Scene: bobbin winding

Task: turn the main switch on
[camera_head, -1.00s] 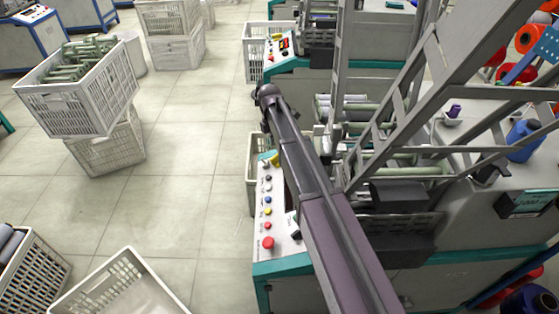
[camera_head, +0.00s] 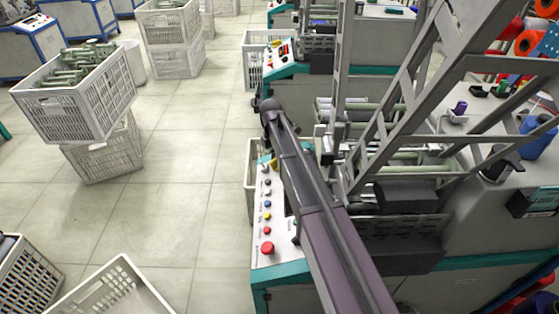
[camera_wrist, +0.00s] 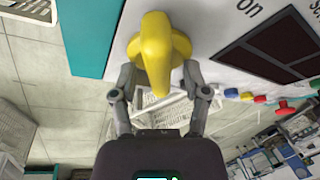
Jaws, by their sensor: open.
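The main switch is a yellow knob (camera_wrist: 157,52) on the white panel face (camera_wrist: 222,35), beside printed "on" lettering in the wrist view. My gripper (camera_wrist: 160,84) is open, with one finger on each side of the knob. I cannot tell whether either finger touches it. In the head view a bit of the yellow knob (camera_head: 274,163) shows at the top of the control panel (camera_head: 262,222), partly covered by my arm. The gripper itself is hidden there.
Below the knob run several coloured buttons, with a large red button (camera_head: 267,248) lowest. The winding machine's grey frame (camera_head: 340,80) stands right of my arm. White crates (camera_head: 118,150) stand at left. Tiled floor (camera_head: 175,215) between is clear.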

